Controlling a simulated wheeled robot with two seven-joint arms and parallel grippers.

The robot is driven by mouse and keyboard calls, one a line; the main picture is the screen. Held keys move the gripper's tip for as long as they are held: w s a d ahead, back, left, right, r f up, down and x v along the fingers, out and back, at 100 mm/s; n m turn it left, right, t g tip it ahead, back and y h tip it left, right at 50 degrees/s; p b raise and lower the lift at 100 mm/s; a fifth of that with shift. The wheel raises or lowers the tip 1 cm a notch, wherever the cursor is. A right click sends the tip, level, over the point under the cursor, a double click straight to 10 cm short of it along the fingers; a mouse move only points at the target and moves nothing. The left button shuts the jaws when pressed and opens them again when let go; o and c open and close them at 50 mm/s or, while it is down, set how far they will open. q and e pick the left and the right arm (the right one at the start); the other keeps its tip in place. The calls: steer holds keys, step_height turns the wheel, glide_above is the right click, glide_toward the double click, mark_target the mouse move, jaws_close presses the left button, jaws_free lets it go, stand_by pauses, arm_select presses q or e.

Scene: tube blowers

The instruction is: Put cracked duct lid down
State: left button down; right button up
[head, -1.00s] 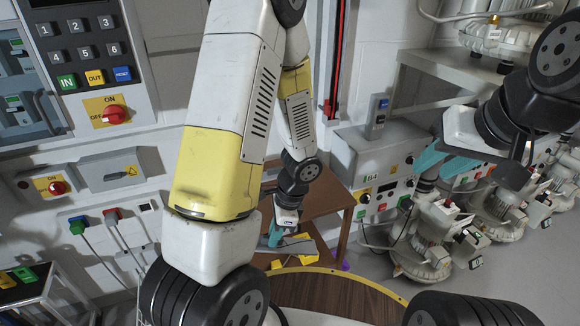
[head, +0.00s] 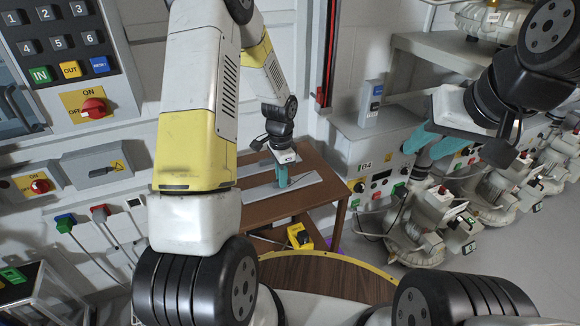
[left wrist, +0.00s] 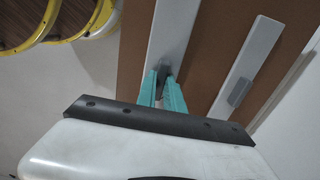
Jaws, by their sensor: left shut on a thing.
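My left gripper (head: 282,180) is over the brown table. It is shut on the grey handle (left wrist: 166,72) of a long pale flat strip, the duct lid (left wrist: 165,32). In the head view the lid (head: 307,187) lies flat at the height of the table top; whether it fully rests there I cannot tell. No crack can be made out. A second pale strip (left wrist: 257,45) with its own grey handle lies beside it on the table, apart from it. My right gripper (head: 437,150) is at the right, empty, with its teal fingers apart.
The brown table (head: 262,211) has bare wood around the strips. A small yellow object (head: 300,236) is below its front edge. White machines (head: 415,230) stand to the right. A wall panel with a keypad and red switch (head: 94,108) is at the left.

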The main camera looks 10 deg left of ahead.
arm_select(q)
steer(key=shift+w+a, duration=0.1)
steer(key=shift+w, duration=0.45)
steer(key=shift+w+f, duration=0.2)
steer(key=shift+f, duration=1.6)
steer(key=shift+f, duration=0.1)
steer(key=c, duration=1.5)
jaws_free()
steer(key=shift+o, duration=0.2)
